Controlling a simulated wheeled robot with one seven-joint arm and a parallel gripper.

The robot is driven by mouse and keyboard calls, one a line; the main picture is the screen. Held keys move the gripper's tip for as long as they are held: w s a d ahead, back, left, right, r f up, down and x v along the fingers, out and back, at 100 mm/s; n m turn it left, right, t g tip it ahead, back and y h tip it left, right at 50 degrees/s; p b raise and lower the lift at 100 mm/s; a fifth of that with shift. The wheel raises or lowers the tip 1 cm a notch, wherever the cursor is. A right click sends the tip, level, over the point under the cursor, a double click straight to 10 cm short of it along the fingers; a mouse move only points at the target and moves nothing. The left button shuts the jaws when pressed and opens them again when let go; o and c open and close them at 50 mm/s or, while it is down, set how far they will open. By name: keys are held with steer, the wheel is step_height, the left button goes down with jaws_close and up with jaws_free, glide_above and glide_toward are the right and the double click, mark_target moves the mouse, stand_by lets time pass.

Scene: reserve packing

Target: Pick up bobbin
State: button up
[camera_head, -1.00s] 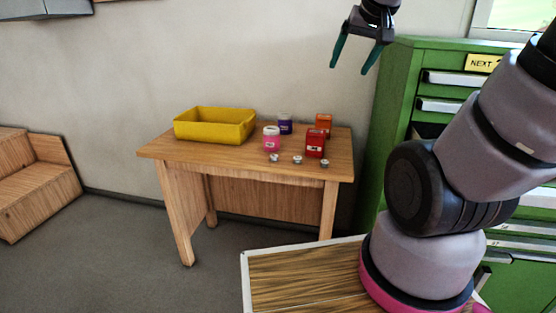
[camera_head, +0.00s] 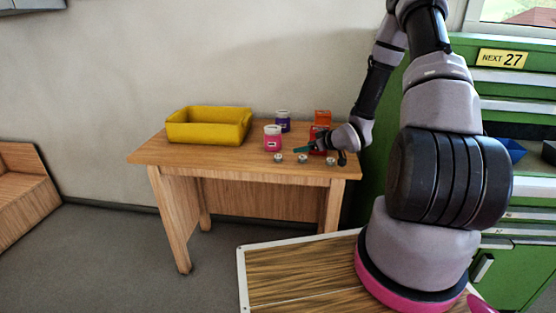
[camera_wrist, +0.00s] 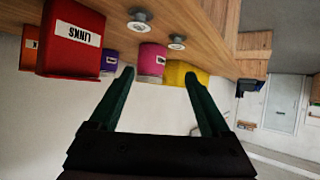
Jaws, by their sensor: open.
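Three small silver bobbins stand in a row near the front edge of the wooden table: a left one (camera_head: 278,158), a middle one (camera_head: 303,159) and a right one (camera_head: 331,161). Two of them show at the top of the wrist view, one farther (camera_wrist: 177,42) and one nearer (camera_wrist: 140,20). My gripper (camera_wrist: 159,75) is open and empty, its two green fingers spread apart. In the head view it is low over the right part of the table, just behind the bobbins, pointing left. It partly hides the red box (camera_head: 315,132).
A pink jar (camera_head: 272,139), a purple jar (camera_head: 283,124) and an orange box (camera_head: 322,117) stand behind the bobbins. A yellow bin (camera_head: 207,132) is at the table's left. The red box is close in the wrist view (camera_wrist: 72,40). A green cabinet (camera_head: 385,150) stands right.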

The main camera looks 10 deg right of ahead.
mark_target(281, 158)
steer(key=shift+t+y, duration=0.4)
steer(key=shift+y, duration=0.4)
steer(key=w+a+f, duration=0.3)
steer(key=f, duration=0.1)
steer(key=w+a+f, duration=0.4)
steer(key=shift+a, duration=0.2)
jaws_close()
steer(key=shift+r, duration=0.1)
step_height(281, 158, up, 10)
